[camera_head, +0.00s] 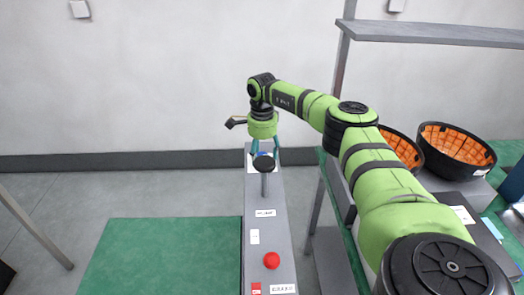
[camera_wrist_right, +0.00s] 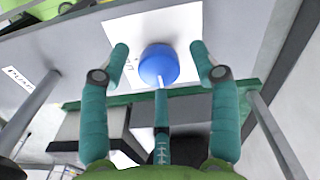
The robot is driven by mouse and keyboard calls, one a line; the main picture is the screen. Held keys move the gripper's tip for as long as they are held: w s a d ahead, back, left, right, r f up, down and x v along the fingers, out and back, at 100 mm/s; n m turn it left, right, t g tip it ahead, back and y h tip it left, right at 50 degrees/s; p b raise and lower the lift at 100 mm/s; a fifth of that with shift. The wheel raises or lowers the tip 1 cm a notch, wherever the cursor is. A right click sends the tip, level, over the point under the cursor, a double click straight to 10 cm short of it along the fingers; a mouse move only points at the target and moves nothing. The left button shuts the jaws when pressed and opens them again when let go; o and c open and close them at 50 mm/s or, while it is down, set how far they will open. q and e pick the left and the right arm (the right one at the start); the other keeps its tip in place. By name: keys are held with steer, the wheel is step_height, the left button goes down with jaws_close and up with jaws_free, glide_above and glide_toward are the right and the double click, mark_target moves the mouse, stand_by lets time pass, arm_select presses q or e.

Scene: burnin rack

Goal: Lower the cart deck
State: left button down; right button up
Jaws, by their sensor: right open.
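A grey panel (camera_head: 258,226) runs away from me, beside a green deck (camera_head: 165,257) at the lower left. At the panel's far end, a blue ball knob sits low behind a black knob (camera_head: 264,164) on a grey post. In the right wrist view the blue knob (camera_wrist_right: 158,65) lies between the fingertips, in front of a white label plate. My right gripper (camera_head: 264,150) reaches down over this far end; in the wrist view its teal fingers (camera_wrist_right: 160,62) are open on both sides of the blue knob, with gaps showing. My left gripper is out of view.
A red button (camera_head: 271,261) sits on the near part of the panel, with several labels around. To the right, black bowls with orange insides (camera_head: 455,146) stand on a bench under a grey shelf (camera_head: 440,34). Open floor (camera_head: 60,210) lies to the left.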

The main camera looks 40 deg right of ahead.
steer(key=shift+s+a+r, duration=0.1)
steer(key=shift+s, duration=0.05)
steer(key=c, duration=1.1)
steer(key=shift+c, duration=0.2)
steer(key=m+p, duration=0.1)
steer(key=m, duration=0.3)
steer(key=m+p, duration=0.1)
steer(key=m, duration=0.3)
steer(key=shift+m+p, duration=0.3)
steer(key=m+p, duration=0.1)
steer(key=m, duration=0.3)
steer(key=shift+m+p, duration=0.7)
steer(key=shift+m, duration=1.8)
